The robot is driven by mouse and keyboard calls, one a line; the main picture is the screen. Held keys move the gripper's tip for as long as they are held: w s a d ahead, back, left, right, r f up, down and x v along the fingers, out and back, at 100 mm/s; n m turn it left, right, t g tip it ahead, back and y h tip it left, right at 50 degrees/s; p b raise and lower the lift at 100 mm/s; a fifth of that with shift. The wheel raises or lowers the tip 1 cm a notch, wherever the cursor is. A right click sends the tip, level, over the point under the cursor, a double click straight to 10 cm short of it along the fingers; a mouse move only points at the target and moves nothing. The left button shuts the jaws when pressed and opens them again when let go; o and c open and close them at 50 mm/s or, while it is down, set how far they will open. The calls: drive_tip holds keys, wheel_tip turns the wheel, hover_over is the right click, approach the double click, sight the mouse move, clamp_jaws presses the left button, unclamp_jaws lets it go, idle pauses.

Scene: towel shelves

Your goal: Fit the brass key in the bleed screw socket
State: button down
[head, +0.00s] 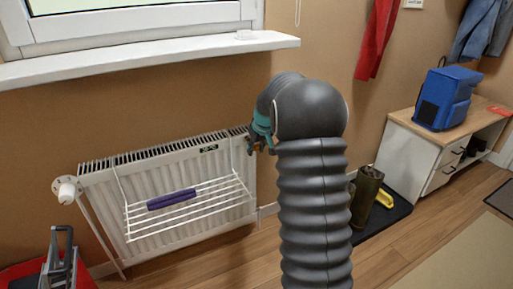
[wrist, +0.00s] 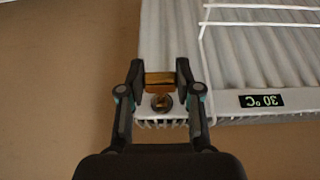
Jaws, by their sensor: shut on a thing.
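My gripper (wrist: 160,76) is shut on the brass key (wrist: 159,80), a small golden block between the two dark fingertips in the wrist view. Just below the key in that picture is the round bleed screw socket (wrist: 161,103), dark-rimmed with a brass-coloured centre, at the corner of the white radiator (wrist: 235,70). The key appears beside the socket in the picture; I cannot tell whether they touch. In the head view, my gripper (head: 262,143) is at the upper right end of the radiator (head: 95,182), partly hidden by my arm. The key and socket cannot be made out there.
A white wire rack (head: 190,208) with a rolled purple cloth (head: 172,199) hangs on the radiator's front. A windowsill (head: 150,60) juts out above.

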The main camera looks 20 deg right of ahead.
drive_tip(key=shift+w, duration=0.95)
idle(0.7)
